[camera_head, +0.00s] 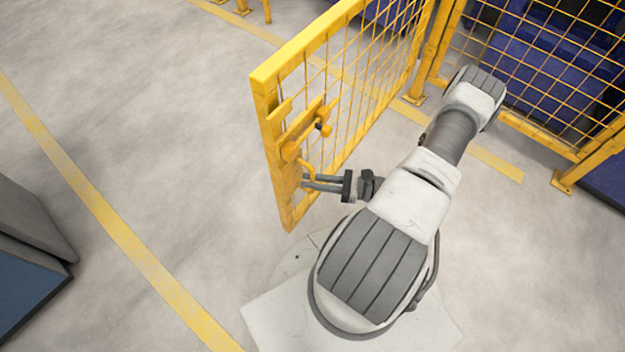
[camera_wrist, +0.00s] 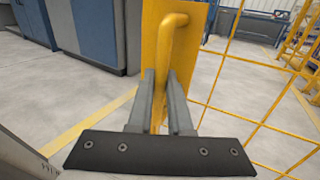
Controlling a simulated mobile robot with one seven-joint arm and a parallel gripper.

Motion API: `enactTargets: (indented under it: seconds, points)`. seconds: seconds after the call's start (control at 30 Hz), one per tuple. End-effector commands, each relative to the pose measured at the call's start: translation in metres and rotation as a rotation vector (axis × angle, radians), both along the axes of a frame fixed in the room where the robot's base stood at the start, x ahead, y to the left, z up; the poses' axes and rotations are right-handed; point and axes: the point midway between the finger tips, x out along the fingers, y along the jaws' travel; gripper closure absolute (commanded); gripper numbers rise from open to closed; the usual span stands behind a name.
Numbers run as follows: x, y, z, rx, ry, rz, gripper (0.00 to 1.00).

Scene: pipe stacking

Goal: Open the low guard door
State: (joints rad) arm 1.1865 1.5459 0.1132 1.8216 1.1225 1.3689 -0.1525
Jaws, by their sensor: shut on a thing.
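The low guard door (camera_head: 345,95) is a yellow frame with wire mesh. In the head view it stands swung out from the fence, at an angle to it, with its free end toward me. A yellow handle (camera_wrist: 172,45) is on a plate at the door's free end; in the head view the handle (camera_head: 309,168) is partly hidden. My gripper (camera_head: 308,182) is shut on the handle. In the wrist view the two grey fingers (camera_wrist: 161,98) stand on either side of the handle's bar.
A yellow mesh fence (camera_head: 545,75) with posts stands at the right, with blue machinery behind it. A grey and blue cabinet (camera_head: 30,250) is at the left edge. Yellow floor lines (camera_head: 110,220) cross the concrete. The floor left of the door is clear.

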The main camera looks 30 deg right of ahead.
Motion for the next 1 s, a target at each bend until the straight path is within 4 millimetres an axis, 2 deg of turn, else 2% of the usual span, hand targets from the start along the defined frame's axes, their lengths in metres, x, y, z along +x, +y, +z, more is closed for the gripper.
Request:
enactTargets:
  seconds: [0.33, 0.37, 0.5, 0.53, 0.83, 1.0]
  points:
    - [0.000, 0.000, -0.001, -0.001, 0.002, 0.000, 1.00]
    - [0.000, 0.000, -0.001, -0.001, 0.002, 0.000, 0.81]
    - [0.000, 0.000, -0.001, -0.001, 0.002, 0.000, 0.56]
    - [0.000, 0.000, -0.001, 0.000, 0.001, 0.000, 0.53]
    - [-0.001, -0.001, 0.000, -0.001, 0.001, 0.000, 0.53]
    - [-0.012, -0.014, 0.001, -0.002, -0.001, -0.002, 0.53]
